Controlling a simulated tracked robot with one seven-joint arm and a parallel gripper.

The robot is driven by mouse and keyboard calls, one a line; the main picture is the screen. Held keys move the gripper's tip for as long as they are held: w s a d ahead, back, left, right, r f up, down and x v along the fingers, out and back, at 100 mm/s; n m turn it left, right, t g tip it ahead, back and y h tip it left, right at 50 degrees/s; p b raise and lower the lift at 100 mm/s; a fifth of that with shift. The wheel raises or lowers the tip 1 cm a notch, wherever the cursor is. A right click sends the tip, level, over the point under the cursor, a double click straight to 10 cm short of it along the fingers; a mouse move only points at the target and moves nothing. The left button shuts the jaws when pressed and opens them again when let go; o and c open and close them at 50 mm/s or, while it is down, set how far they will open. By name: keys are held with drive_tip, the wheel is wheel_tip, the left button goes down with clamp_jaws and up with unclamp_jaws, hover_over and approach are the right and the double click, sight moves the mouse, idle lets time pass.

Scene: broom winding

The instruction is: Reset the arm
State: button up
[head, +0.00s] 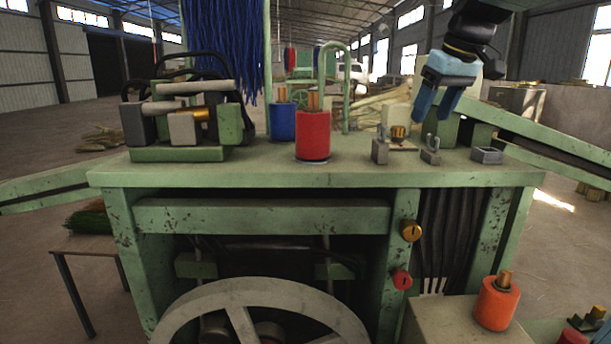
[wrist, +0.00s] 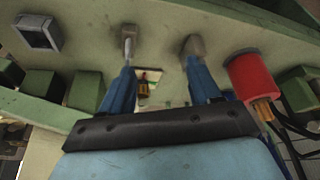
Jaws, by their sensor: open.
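My gripper (head: 432,112) is blue and hangs from my dark arm at the upper right of the head view, above the right part of the green machine's top (head: 350,173). Its fingers point down and are apart, with nothing between them. In the wrist view, the two blue fingers (wrist: 160,80) are spread, and their tips appear near two small metal brackets. The left bracket (head: 380,150) and right bracket (head: 431,155) stand on the machine top, with a small brass-coloured part (head: 398,132) between and behind them. I cannot tell whether the fingers touch anything.
A red spool (head: 312,136) and a blue spool (head: 282,122) stand left of the brackets. A square metal holder (head: 487,155) sits to the right. A clamp-like mechanism (head: 180,125) and hanging blue bristles (head: 210,40) are at left. An orange spool (head: 496,304) stands lower right.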

drive_tip(key=s+a+f+m+t+h, duration=0.1)
drive_tip(key=s+f+m, duration=0.3)
drive_tip(key=s+f, duration=1.3)
drive_tip(key=shift+s+a+f+m+t+h, duration=0.25)
drive_tip(key=shift+s+a+m+h, duration=0.2)
drive_tip(key=shift+s, duration=0.45)
